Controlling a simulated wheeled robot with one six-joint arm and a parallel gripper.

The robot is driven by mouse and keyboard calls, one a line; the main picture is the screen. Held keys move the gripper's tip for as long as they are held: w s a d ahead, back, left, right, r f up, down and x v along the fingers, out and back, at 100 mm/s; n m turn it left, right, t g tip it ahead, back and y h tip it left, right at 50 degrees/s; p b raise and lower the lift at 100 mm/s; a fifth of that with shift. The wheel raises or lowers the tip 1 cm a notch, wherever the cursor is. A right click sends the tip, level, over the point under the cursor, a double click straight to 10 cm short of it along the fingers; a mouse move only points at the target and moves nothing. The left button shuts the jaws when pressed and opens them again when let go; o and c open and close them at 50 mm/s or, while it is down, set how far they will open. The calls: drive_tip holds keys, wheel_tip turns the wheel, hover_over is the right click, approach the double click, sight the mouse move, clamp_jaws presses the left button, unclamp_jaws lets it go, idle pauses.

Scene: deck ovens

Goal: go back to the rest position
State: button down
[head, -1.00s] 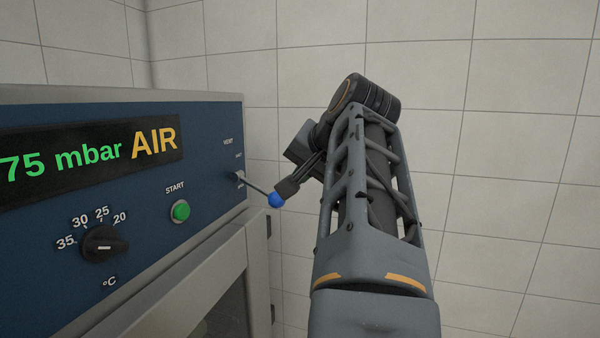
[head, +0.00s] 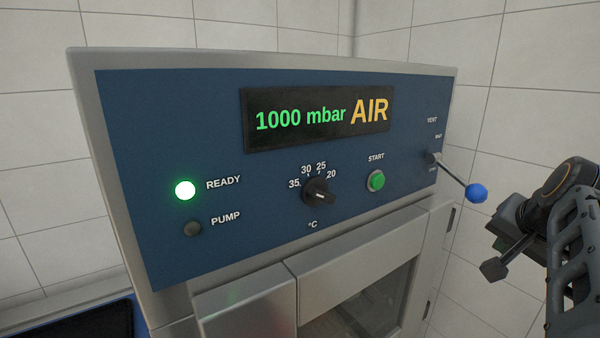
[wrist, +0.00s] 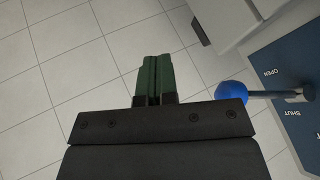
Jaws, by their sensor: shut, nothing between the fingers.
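My gripper (head: 495,269) is at the right side of the head view, below and to the right of the blue-knobbed lever (head: 476,193). In the wrist view my gripper's green fingers (wrist: 155,78) are shut together with nothing between them. The lever's blue ball (wrist: 231,93) is to the right of the fingers there, apart from them.
The display (head: 318,118) reads 1000 mbar AIR. The READY lamp (head: 185,190) glows, and the PUMP lamp (head: 192,229) is dark. A green START button (head: 376,181) and a black °C dial (head: 318,192) sit on the panel. A door (head: 350,275) is below. Tiled floor shows clear in the wrist view.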

drive_tip(key=s+a+f+n+g+y, duration=0.1)
drive_tip(key=a+f+n, duration=0.4)
drive_tip(key=a+f, duration=0.6)
drive_tip(key=s+a+f+n+g+y, duration=0.1)
drive_tip(key=a+f+n, duration=0.4)
drive_tip(key=a+f, duration=0.6)
drive_tip(key=shift+s+n+g+y, duration=0.35)
drive_tip(key=shift+s+g, duration=0.3)
drive_tip(key=shift+g, duration=0.25)
drive_tip(key=shift+f, duration=0.1)
